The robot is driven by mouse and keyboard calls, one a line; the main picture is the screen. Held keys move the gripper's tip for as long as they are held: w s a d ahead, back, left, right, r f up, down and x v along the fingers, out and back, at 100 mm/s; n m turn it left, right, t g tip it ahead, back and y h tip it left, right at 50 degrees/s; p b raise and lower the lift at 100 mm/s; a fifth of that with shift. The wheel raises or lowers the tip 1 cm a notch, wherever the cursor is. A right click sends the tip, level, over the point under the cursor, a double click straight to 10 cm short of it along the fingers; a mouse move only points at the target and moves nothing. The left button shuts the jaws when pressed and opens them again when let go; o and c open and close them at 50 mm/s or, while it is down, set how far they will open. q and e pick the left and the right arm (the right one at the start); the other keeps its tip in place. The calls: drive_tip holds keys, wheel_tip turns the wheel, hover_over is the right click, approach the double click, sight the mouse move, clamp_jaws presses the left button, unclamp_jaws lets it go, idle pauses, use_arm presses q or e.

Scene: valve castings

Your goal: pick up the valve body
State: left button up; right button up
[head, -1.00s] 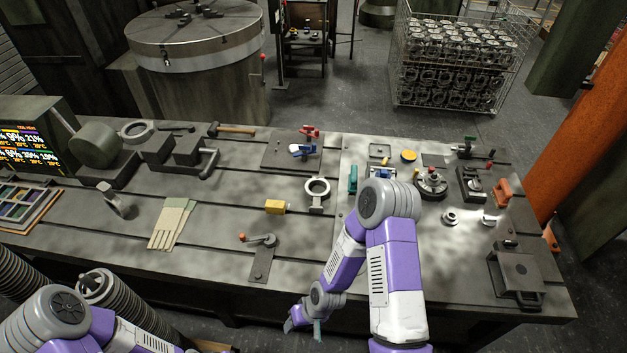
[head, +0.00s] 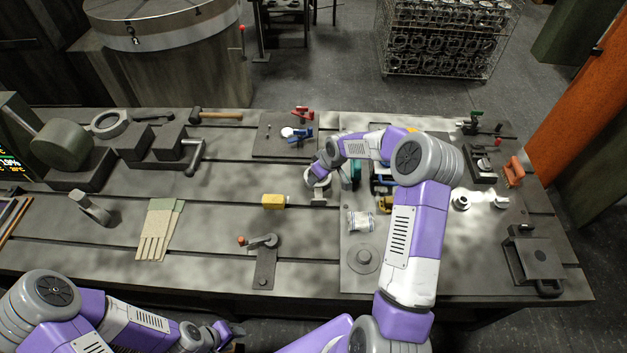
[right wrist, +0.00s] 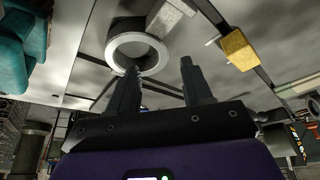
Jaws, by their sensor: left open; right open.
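The valve body is a pale grey metal ring with a short, blocky neck. It lies on the slotted bench in the head view (head: 319,194), partly hidden by my right arm's end. In the right wrist view the ring (right wrist: 160,56) sits at upper left, with its opening showing and its neck toward the top. My right gripper (right wrist: 160,78) is open, its two dark fingers pointing at the ring, with nothing between them. I cannot tell the exact gap to it. My left gripper (head: 236,332) is open and empty, low in front of the bench's front edge.
A yellow block (head: 274,201) lies left of the valve body. A teal part (right wrist: 22,50) stands on its other side.

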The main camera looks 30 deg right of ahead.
drive_tip(key=shift+w+a+f, duration=0.1)
drive_tip(key=shift+f, duration=0.75)
drive_tip(key=b+x, duration=0.1)
drive_tip(key=x, duration=0.4)
drive_tip(key=shift+r, duration=0.1)
drive_tip(key=c, duration=0.9)
clamp_jaws()
